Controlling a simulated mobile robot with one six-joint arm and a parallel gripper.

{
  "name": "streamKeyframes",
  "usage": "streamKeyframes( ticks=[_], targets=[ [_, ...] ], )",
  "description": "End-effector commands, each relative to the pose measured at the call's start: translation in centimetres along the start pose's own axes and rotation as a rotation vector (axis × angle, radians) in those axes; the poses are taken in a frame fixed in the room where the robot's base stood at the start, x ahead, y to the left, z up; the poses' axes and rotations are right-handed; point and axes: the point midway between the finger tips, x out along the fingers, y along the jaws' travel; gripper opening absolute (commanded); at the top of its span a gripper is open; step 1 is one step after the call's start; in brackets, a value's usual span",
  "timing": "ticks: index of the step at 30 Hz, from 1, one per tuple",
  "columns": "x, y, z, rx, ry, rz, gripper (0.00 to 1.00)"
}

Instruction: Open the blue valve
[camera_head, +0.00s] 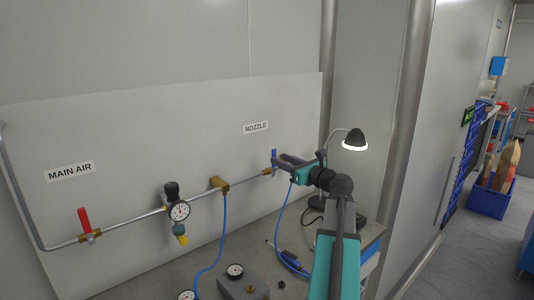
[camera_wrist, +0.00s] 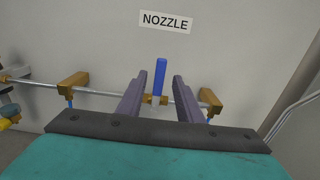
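The blue valve handle (camera_head: 274,158) stands upright on the pipe below the NOZZLE label (camera_head: 256,128). In the wrist view the blue handle (camera_wrist: 159,78) points up from a brass body (camera_wrist: 154,100) on the pipe. My gripper (camera_head: 284,160) is open at the handle in the head view. In the wrist view my gripper (camera_wrist: 150,88) has its two dark fingers apart, with the handle showing in the gap between them. I see no contact between fingers and handle. How deep the handle sits between the fingertips is hard to tell.
A red valve handle (camera_head: 84,220) stands upright under the MAIN AIR label (camera_head: 70,172). A regulator with a gauge (camera_head: 180,211) sits mid-pipe. A lit lamp (camera_head: 355,139) stands right of my gripper. Blue hoses (camera_head: 223,230) hang down to the bench. The wall panel stands close behind the pipe.

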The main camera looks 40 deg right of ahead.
Motion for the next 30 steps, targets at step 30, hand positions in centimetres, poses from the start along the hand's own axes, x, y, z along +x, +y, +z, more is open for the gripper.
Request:
streamKeyframes(
  ticks=[30],
  targets=[
    [9.0, 0.1, 0.0, 0.000, 0.000, 0.001, 0.33]
  ],
)
